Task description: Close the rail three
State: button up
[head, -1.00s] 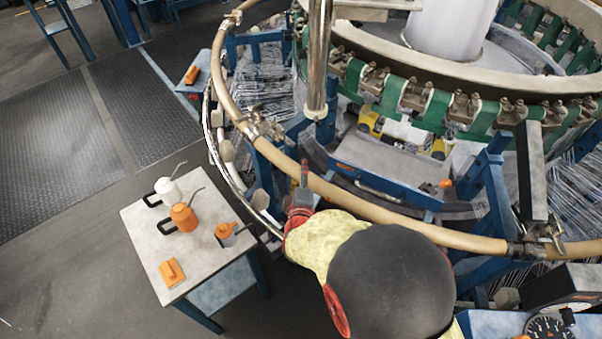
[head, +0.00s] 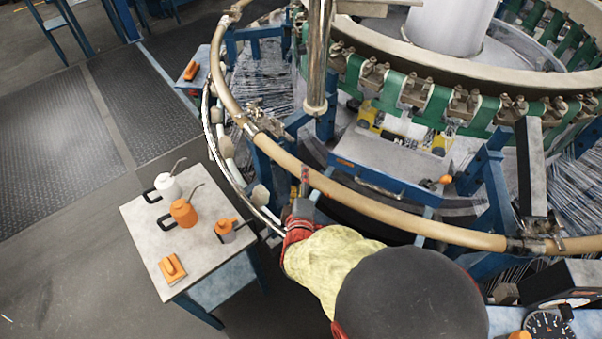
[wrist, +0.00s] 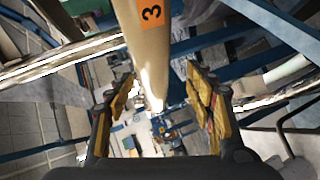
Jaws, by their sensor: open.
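Rail three is a tan curved tube (head: 380,209) along the near side of the round loom, running between two metal clamps in the head view. In the wrist view the rail (wrist: 143,45) bears an orange label with a black 3. It comes in from the top and ends in the picture between my fingers. My gripper (head: 303,188) is at the left part of the rail in the head view, partly hidden by my wrist. In the wrist view my gripper (wrist: 163,98) is open, with one padded finger on each side of the rail. I cannot tell whether either finger touches it.
A small table (head: 150,215) with oil cans (head: 184,211) and an orange block (head: 172,267) stands left of my arm. A pale curved pipe (head: 232,170) runs below the rail. Blue frame posts (head: 494,190) stand inside the ring. The floor at left is open.

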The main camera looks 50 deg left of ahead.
jog(key=v, duration=0.6)
jog(key=shift+s+d, duration=0.15)
jog(key=shift+d, duration=0.1)
dwell(0.3)
jog(key=s+d+f+m+g+h, duration=0.4)
jog(key=s+d+f+m+g, duration=0.25)
jog(key=s+f, duration=0.35)
jog(key=w+d+r+m+h, duration=0.2)
jog(key=d+r+m, duration=0.4)
jog(key=d, duration=1)
jog(key=w+d+r+m+t+h, duration=0.1)
jog(key=w+d+r+m, duration=0.3)
jog(key=d+r, duration=0.9)
jog(key=w+d+r+m+t+h, duration=0.1)
jog(key=w+d+r+m+h, duration=0.2)
jog(key=d+r+m, duration=0.5)
jog(key=d+r, duration=0.1)
jog(key=d, duration=0.9)
jog(key=shift+d+r+h, duration=0.3)
jog(key=shift+d, duration=0.1)
